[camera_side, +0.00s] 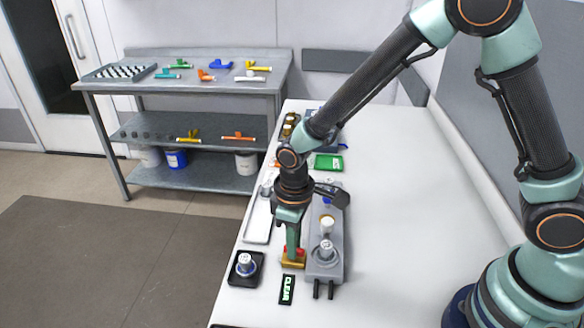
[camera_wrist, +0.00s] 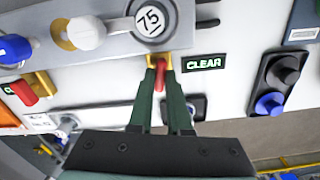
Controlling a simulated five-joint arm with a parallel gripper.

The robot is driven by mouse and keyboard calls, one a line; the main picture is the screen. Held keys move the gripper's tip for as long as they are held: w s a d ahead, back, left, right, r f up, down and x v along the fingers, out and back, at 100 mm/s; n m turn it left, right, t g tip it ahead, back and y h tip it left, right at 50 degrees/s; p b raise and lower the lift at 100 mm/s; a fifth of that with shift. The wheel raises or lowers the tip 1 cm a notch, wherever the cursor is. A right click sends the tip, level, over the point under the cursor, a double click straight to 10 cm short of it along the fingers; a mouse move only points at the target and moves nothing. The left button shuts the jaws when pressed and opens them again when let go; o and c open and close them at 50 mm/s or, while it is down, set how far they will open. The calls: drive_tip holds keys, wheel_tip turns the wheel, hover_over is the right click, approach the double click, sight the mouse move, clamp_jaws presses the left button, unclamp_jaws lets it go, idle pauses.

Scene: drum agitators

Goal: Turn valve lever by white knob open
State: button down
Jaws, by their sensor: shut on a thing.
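My gripper (camera_side: 292,252) points down beside the grey panel (camera_side: 338,205), near its front end. In the wrist view my gripper (camera_wrist: 161,65) is shut on a red lever (camera_wrist: 162,80) that stands in a yellow block (camera_wrist: 182,60). The fingers hide part of the lever and block, so I cannot tell the lever's angle well. The white knob (camera_wrist: 87,33) is on the panel left of the dial, and shows in the side view (camera_side: 327,224). Another red lever (camera_wrist: 22,92) is further left.
A lit CLEAR sign (camera_wrist: 205,63) lies right of my gripper. A black box with a knob (camera_side: 246,266) stands at the bench's left edge. A blue knob (camera_wrist: 14,48) is at the panel's far left. The right part of the white bench (camera_side: 420,230) is clear.

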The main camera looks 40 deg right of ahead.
drive_tip(key=shift+r+n, duration=0.1)
drive_tip(key=shift+n, duration=1.1)
drive_tip(key=c, duration=1.1)
unclamp_jaws()
drive_tip(key=shift+c, duration=0.2)
wheel_tip(320, 180, up, 12)
